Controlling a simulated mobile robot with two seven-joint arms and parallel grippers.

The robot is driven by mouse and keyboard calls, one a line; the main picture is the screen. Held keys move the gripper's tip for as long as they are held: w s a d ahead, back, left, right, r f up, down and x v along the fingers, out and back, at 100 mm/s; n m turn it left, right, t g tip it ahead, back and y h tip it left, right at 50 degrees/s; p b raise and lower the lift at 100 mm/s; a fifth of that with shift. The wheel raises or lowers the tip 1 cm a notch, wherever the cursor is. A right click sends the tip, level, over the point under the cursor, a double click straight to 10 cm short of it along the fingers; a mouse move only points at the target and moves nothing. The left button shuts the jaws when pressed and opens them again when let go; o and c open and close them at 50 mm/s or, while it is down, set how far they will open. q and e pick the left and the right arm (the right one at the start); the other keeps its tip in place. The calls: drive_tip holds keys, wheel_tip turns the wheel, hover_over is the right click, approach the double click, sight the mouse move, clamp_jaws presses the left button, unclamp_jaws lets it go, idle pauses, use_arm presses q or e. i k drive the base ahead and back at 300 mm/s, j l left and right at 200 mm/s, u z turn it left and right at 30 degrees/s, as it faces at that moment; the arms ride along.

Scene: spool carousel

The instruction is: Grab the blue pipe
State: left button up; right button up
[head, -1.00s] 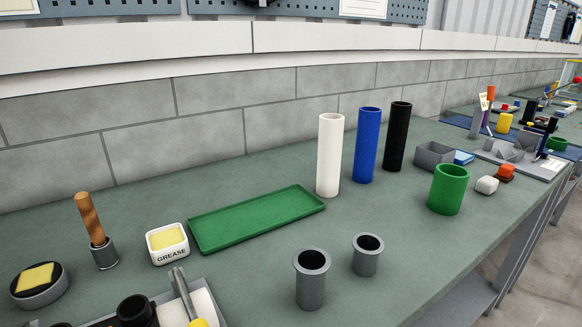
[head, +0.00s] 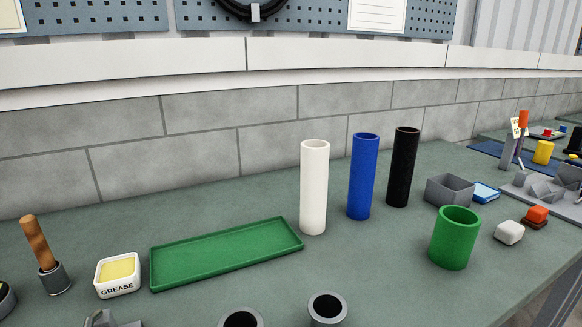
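The blue pipe (head: 361,178) stands upright on the green-grey bench (head: 400,290) in the head view, right of centre. A white pipe (head: 314,188) stands upright to its left. A black pipe (head: 403,168) stands upright to its right and slightly farther back. The three pipes stand apart, with narrow gaps between them. Neither of my grippers shows in the head view.
A green tray (head: 225,252) lies left of the pipes, with a grease tub (head: 118,275) beyond it. A green cup (head: 454,238) and a grey box (head: 450,190) stand to the right. Two grey sleeves (head: 327,308) stand at the front. A wall runs behind.

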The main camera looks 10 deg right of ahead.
sight(365, 147)
drive_tip(key=l+u, duration=0.25)
drive_tip(key=l, duration=0.2)
drive_tip(key=l+u, duration=0.3)
drive_tip(key=l, duration=0.15)
drive_tip(key=l+u, duration=0.25)
drive_tip(key=l, duration=0.2)
drive_tip(key=k+l+u, duration=0.15)
drive_tip(key=l+u, duration=0.15)
drive_tip(key=l, duration=0.15)
drive_tip(key=k+l+u, duration=0.1)
drive_tip(key=l+u, duration=0.15)
drive_tip(key=l, duration=0.15)
